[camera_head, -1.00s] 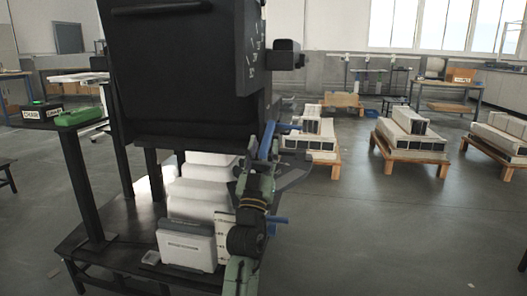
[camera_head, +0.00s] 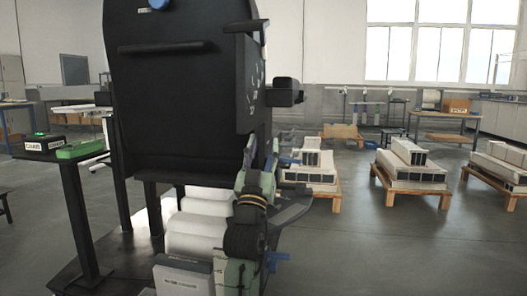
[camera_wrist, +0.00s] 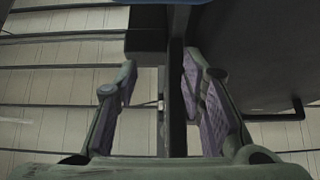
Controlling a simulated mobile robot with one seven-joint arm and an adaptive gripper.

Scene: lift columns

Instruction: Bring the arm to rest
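My arm (camera_head: 243,240) rises from the bottom of the head view, folded upward close to the right side of a large black cabinet (camera_head: 180,90). In the wrist view my gripper (camera_wrist: 158,92) has its two purple-padded fingers spread well apart. A dark vertical bar (camera_wrist: 177,60) shows between and beyond them. Nothing is seen held, and I cannot tell how far the bar is from the fingers. In the head view the fingers are hard to make out against the cabinet's side.
White rounded blocks (camera_head: 197,232) and a grey box (camera_head: 183,278) sit below the cabinet, close to my arm. A stand (camera_head: 70,160) with a green item is on the left. Pallets with pale blocks (camera_head: 410,172) stand at right, with open floor (camera_head: 390,250) before them.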

